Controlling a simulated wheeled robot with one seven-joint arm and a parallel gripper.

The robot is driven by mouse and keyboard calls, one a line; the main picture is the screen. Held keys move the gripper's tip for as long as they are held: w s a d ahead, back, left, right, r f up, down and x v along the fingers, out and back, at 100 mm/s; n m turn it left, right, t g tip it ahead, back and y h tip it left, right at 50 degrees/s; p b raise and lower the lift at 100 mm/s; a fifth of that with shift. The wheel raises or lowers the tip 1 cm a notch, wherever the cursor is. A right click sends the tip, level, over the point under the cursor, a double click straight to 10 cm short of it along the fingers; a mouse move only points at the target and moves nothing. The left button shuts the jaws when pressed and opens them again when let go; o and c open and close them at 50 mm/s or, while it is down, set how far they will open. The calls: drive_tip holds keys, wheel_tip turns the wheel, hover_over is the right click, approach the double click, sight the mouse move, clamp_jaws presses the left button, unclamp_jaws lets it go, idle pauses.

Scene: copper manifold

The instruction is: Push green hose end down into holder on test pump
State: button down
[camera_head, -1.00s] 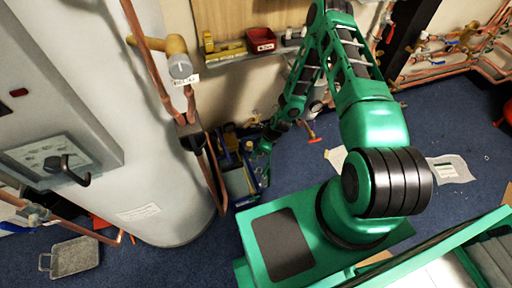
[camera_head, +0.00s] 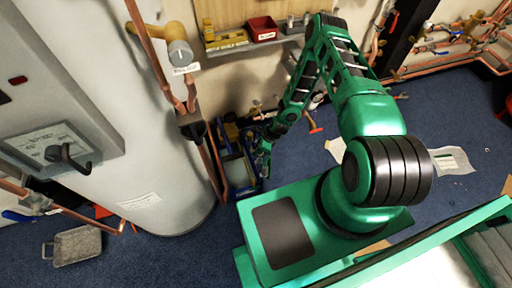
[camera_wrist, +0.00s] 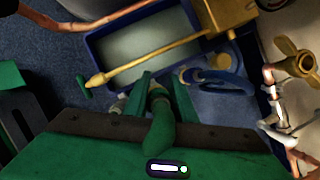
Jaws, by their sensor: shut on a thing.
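The test pump is a blue tank (camera_wrist: 93,50) with a pale inside, a yellow lever (camera_wrist: 150,62) across it and a yellow body (camera_wrist: 213,14). In the head view the blue pump (camera_head: 230,138) stands on the floor beside the white cylinder. My gripper (camera_wrist: 155,88) is at the pump's near edge in the wrist view, shut on the green hose (camera_wrist: 160,130). The hose curves back toward my wrist, its end between the fingers. The holder cannot be clearly made out behind the fingers. My gripper also shows small in the head view (camera_head: 263,158).
A blue looped part (camera_wrist: 225,82) lies right of the fingers. A brass valve (camera_wrist: 297,60) on copper pipe is further right. Copper pipes and the white cylinder (camera_head: 150,165) stand close left of my arm.

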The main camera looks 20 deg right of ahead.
drive_tip(key=shift+f, duration=2)
drive_tip(key=shift+f, duration=0.2)
drive_tip(key=shift+f, duration=1.15)
drive_tip(key=shift+f, duration=0.7)
drive_tip(key=c, duration=1.4)
unclamp_jaws()
drive_tip(key=shift+r, duration=0.1)
drive_tip(key=v, duration=1)
drive_tip(key=shift+s+r, duration=0.1)
drive_tip(key=shift+r, duration=0.15)
